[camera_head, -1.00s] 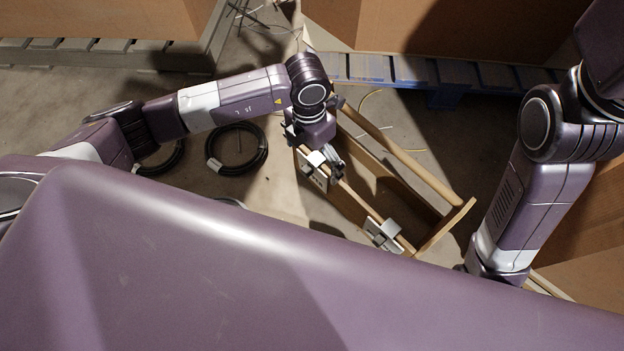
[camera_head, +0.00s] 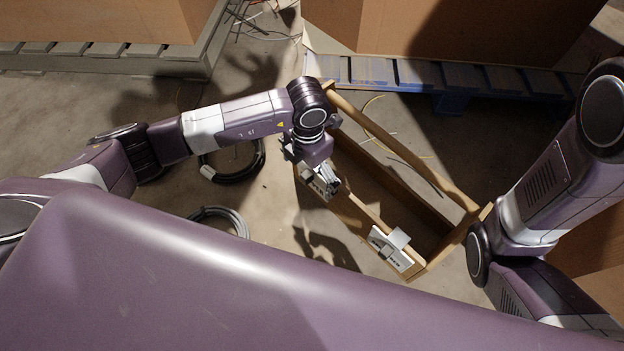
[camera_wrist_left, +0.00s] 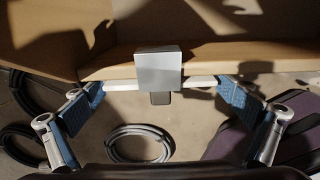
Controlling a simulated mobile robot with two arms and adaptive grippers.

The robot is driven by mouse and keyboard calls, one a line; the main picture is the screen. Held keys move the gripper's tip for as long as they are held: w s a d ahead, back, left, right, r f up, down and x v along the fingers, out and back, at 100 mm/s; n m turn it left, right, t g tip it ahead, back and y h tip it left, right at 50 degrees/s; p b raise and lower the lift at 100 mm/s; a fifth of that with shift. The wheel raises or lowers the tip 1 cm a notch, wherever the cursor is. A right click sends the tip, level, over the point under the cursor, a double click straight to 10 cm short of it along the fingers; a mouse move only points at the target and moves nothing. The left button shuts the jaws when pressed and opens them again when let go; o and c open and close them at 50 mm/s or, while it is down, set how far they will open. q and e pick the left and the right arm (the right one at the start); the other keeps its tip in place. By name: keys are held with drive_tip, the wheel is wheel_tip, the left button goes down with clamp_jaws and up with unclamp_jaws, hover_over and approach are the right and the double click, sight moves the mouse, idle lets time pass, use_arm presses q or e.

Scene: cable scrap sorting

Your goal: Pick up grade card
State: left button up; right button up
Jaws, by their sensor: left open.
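A grade card (camera_head: 317,184) hangs at the left part of the near rim of a wooden box, partly hidden by my left gripper (camera_head: 325,177). In the left wrist view, a grey clip (camera_wrist_left: 158,70) sits on the rim, and the card (camera_wrist_left: 200,83) shows nearly edge-on as a thin white strip. My left gripper (camera_wrist_left: 155,93) is open, with one blue-padded finger on each side of the clip and card. Contact is not visible. A second white card (camera_head: 391,251) with a clip hangs at the right end of the same rim. My right gripper is out of view.
The open wooden box (camera_head: 430,247) has a round bar along its far side. Cable coils (camera_head: 232,160) and (camera_head: 218,222) lie on the floor at left. A blue pallet (camera_head: 440,80) with a large carton stands behind.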

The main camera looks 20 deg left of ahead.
use_arm(q)
drive_tip(key=c, duration=1.1)
drive_tip(key=shift+c, duration=0.2)
